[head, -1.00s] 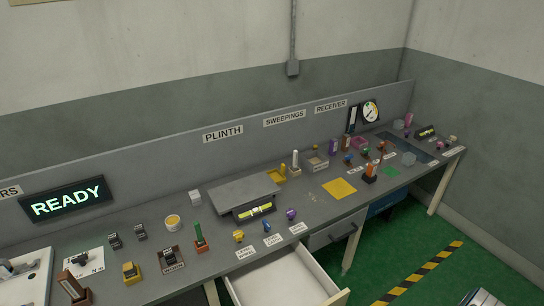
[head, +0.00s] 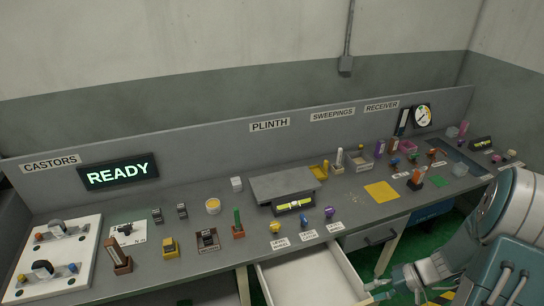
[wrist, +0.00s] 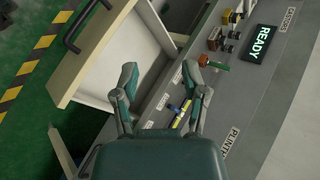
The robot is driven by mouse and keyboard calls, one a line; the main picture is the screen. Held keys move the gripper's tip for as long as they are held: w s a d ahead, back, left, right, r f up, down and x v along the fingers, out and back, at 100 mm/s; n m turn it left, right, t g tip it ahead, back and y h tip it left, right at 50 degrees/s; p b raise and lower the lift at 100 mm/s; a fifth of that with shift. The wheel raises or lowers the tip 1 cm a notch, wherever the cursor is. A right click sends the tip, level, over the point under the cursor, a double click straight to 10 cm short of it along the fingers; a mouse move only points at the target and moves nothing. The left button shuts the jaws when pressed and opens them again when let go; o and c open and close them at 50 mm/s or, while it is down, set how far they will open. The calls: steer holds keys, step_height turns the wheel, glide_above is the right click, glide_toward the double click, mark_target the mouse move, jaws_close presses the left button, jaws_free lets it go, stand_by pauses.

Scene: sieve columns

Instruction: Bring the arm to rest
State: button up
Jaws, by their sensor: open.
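My arm has entered the head view at the lower right, a bulky white and teal shape. My gripper (wrist: 160,78) shows in the wrist view with its two fingers spread apart and nothing between them. It hangs beside the open drawer (wrist: 140,48), with the bench front to its right. In the head view, parts of my gripper (head: 392,288) show low, just right of the white drawer (head: 305,280). I cannot tell its exact height over the floor. The READY sign (head: 119,173) is lit green on the bench's back panel.
The open drawer juts out from the bench close to my gripper. A grey plinth (head: 285,186) with a spirit level (head: 294,205) stands mid-bench. Several knobs, blocks and a yellow square (head: 381,190) lie on the bench top. The green floor (head: 408,246) shows beside the bench.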

steer(key=s+a+r+n+t+h, duration=0.1)
steer(key=s+a+r+h, duration=0.2)
steer(key=r, duration=0.5)
steer(key=s+a+r+t+h, duration=0.2)
steer(key=s+a+r+h, duration=0.1)
steer(key=r, duration=0.6)
steer(key=s+a+r+n+t+h, duration=0.1)
steer(key=s+a+r+t+h, duration=0.1)
steer(key=r, duration=0.7)
steer(key=s+a+h, duration=0.1)
steer(key=s+a, duration=0.1)
steer(key=a, duration=0.1)
steer(key=shift+s+a+r+n+h, duration=0.15)
steer(key=shift+s+a+n+h, duration=0.15)
steer(key=shift+a+h, duration=0.1)
steer(key=shift+a, duration=0.1)
